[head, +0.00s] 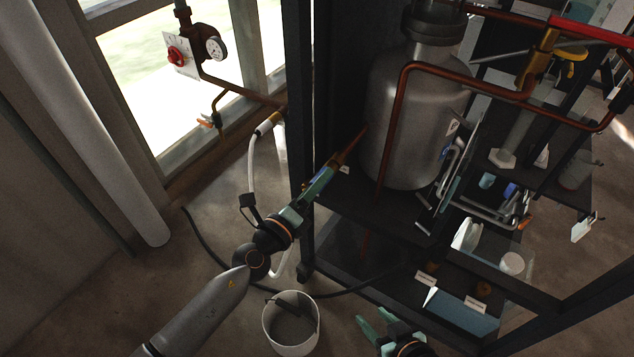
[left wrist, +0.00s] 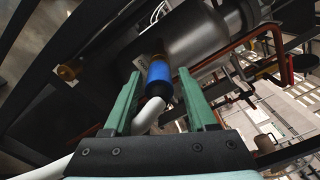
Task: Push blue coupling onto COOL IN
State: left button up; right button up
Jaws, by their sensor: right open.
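In the left wrist view the blue coupling (left wrist: 159,76) sits on the end of a white hose (left wrist: 150,115). Its far end meets a short brass stub (left wrist: 156,57) under the metal vessel, beside a small white label (left wrist: 139,62) too small to read. I cannot tell how far it is seated. My left gripper (left wrist: 158,74) is open, its green fingers on either side of the coupling with a visible gap at each. In the head view the left gripper (head: 325,176) is at the rack's near left post. My right gripper (head: 376,322) is open and empty, low at the bottom edge.
A steel vessel (head: 410,120) with copper pipes stands in the dark rack. Another brass fitting (left wrist: 68,72) is left of the coupling. A white bucket (head: 291,338) and a dark cable lie on the floor. A gauge (head: 215,48) and red valve hang by the window.

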pick_arm(q)
jog(key=shift+o, duration=1)
jog(key=v, duration=0.7)
